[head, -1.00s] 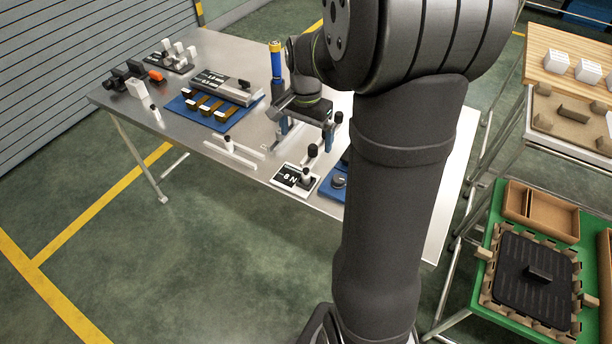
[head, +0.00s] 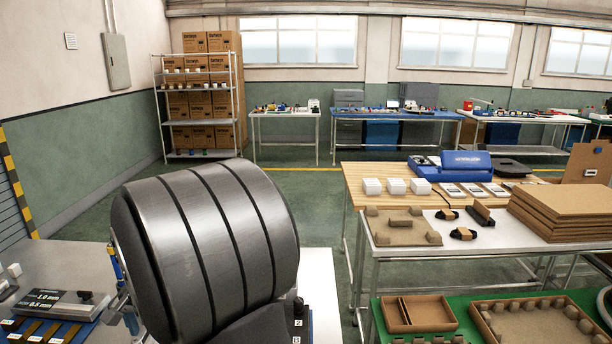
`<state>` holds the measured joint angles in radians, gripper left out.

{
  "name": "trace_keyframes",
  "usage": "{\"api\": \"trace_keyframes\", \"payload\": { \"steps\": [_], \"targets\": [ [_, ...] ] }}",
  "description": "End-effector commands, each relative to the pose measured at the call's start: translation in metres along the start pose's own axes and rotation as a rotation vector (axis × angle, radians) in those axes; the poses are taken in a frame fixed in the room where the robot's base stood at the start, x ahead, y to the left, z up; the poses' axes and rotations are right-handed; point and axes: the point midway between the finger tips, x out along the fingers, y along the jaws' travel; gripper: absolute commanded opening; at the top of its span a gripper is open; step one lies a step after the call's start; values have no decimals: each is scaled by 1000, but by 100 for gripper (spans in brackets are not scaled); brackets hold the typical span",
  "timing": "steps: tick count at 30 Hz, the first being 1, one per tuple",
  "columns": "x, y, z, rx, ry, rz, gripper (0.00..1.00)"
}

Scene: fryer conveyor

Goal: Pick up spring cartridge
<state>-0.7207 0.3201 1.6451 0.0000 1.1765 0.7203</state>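I cannot pick out a spring cartridge for certain. A blue cylinder with a yellow band (head: 116,263) shows in part at the left of my large dark arm link. Below it, part of my gripper (head: 130,318) shows with a blue-tipped finger over the grey metal table (head: 78,261). The rest of the gripper is hidden behind the arm link, so its opening and anything between the fingers cannot be seen.
A gauge block marked 1.0 mm and 0.5 mm (head: 60,302) lies by a blue mat (head: 88,327) with strips. At right stand a wooden-topped bench (head: 440,176), cardboard trays (head: 403,231) and a green surface (head: 385,341). Shelved boxes (head: 197,105) stand far behind.

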Motion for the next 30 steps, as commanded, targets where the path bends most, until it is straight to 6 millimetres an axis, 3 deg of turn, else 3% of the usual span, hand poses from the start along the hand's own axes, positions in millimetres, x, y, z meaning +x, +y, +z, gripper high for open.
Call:
{"api": "trace_keyframes", "payload": {
  "steps": [6, 14, 24, 30],
  "targets": [
    [0, 0, 0, 0, 0, 0, 100],
    [0, 0, 0, 0, 0, 0, 49],
    [0, -2, 0, -30, -2, 7, 49],
    [4, -16, 0, -346, -32, 79, 49]
  ]
}}
